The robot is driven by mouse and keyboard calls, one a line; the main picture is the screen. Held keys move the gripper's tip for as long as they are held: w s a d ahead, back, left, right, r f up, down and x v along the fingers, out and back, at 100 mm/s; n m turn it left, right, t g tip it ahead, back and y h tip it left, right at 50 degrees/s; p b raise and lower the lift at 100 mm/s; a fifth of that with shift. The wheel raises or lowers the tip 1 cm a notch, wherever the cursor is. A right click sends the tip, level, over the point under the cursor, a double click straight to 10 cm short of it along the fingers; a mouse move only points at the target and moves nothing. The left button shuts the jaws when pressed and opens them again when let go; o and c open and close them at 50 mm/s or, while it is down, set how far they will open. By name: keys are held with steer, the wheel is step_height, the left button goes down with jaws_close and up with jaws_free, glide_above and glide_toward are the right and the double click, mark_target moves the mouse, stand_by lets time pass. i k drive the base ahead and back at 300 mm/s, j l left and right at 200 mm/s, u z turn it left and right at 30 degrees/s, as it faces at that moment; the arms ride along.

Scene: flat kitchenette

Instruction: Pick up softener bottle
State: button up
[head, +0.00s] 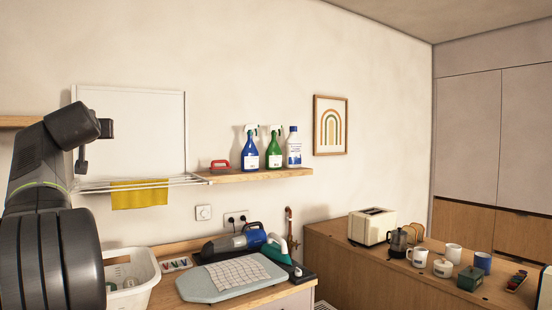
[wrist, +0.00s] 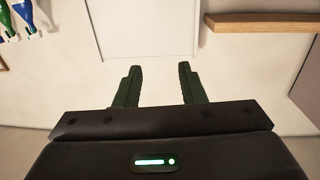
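A white bottle with a blue cap and blue label (head: 294,148), which looks like the softener bottle, stands upright at the right end of the wall shelf (head: 262,175). A green spray bottle (head: 274,150) stands just left of it. My gripper (wrist: 160,85) is open and empty, its two fingers apart in the wrist view. In the head view my arm is at the far left, well away from the bottle, in front of the white wall panel. The white bottle is not clearly visible in the wrist view.
A drying rack with a yellow cloth (head: 140,195) juts out to the left. Below are a laundry basket (head: 136,290), an ironing board (head: 232,285) and an iron (head: 277,248).

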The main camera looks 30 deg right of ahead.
mark_target(292, 144)
steer(key=i+l+z, duration=0.35)
steer(key=i+l, duration=0.7)
steer(key=l, duration=0.5)
steer(key=i+l+z, duration=0.35)
steer(key=i+l, duration=0.9)
